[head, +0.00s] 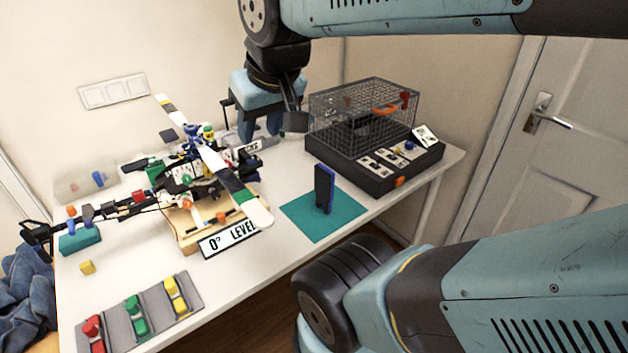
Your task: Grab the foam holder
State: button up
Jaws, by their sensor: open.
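I cannot tell for sure which thing is the foam holder. A dark upright piece with a blue side (324,189) stands on a teal mat (290,212) at the table's front right. A teal block (80,243) with small orange and blue parts stands at the left edge. A grey holder (156,303) with red, green and yellow pieces lies at the front left. My gripper (260,134) is open and points down over the back middle of the table, apart from all three. Its fingertips are small and partly hard to make out.
A propeller rig (195,185) on a wooden base fills the table's left middle, with a "0° LEVEL" sign (229,240) in front. A wire cage on a black control box (375,165) stands at back right.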

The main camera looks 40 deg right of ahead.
aim_at(324, 179)
jog(key=z, duration=0.65)
jog(key=k, duration=2.55)
jog(key=u, duration=0.55)
jog(key=i, duration=1)
